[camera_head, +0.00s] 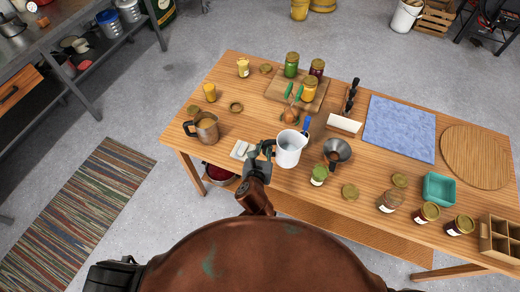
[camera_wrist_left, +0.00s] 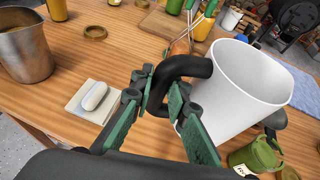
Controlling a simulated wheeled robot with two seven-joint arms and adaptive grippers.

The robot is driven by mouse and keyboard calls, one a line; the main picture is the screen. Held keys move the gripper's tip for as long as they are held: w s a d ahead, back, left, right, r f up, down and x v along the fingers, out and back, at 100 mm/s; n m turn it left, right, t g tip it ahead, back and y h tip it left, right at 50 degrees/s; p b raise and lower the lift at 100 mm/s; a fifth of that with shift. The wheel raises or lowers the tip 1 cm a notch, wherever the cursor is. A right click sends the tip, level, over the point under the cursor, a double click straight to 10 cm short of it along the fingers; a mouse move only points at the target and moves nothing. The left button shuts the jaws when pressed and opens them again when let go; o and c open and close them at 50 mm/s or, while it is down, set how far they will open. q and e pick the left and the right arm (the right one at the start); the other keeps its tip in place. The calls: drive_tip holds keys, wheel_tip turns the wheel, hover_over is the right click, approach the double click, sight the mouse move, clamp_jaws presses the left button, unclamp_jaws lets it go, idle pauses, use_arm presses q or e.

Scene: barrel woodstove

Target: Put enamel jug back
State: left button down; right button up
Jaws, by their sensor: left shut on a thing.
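The enamel jug (camera_head: 289,152) is white with a black handle. It is over the front part of the wooden table, left of the funnel. My left gripper (camera_head: 266,149) is shut on the jug's black handle. In the left wrist view the green fingers of the left gripper (camera_wrist_left: 160,90) sit on both sides of the handle, and the jug's white body (camera_wrist_left: 235,95) is to their right. Whether the jug's base touches the table cannot be told. My right gripper is not in view.
A metal pitcher (camera_head: 207,128) stands to the left and a soap dish (camera_head: 239,150) is just left of the gripper. A dark funnel (camera_head: 337,150) and a green jar (camera_head: 319,175) are close on the right. A board with jars (camera_head: 275,88) is behind. The blue mat (camera_head: 400,128) is bare.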

use_arm(q)
drive_tip(key=shift+w+a+f+b, duration=0.45)
drive_tip(key=shift+w+f, duration=0.4)
drive_tip(key=shift+f, duration=0.7)
drive_tip(key=shift+w+a+f+b, duration=0.45)
drive_tip(key=shift+w+f, duration=0.35)
drive_tip(key=shift+f, duration=0.7)
drive_tip(key=shift+w+a+f+b, duration=0.4)
drive_tip(key=shift+w+f, duration=0.45)
drive_tip(key=shift+f, duration=0.7)
drive_tip(key=shift+a+f, duration=0.1)
drive_tip(key=c, duration=1.9)
unclamp_jaws()
drive_tip(key=shift+f, duration=0.1)
drive_tip(key=p+v, duration=0.2)
drive_tip(key=v, duration=1)
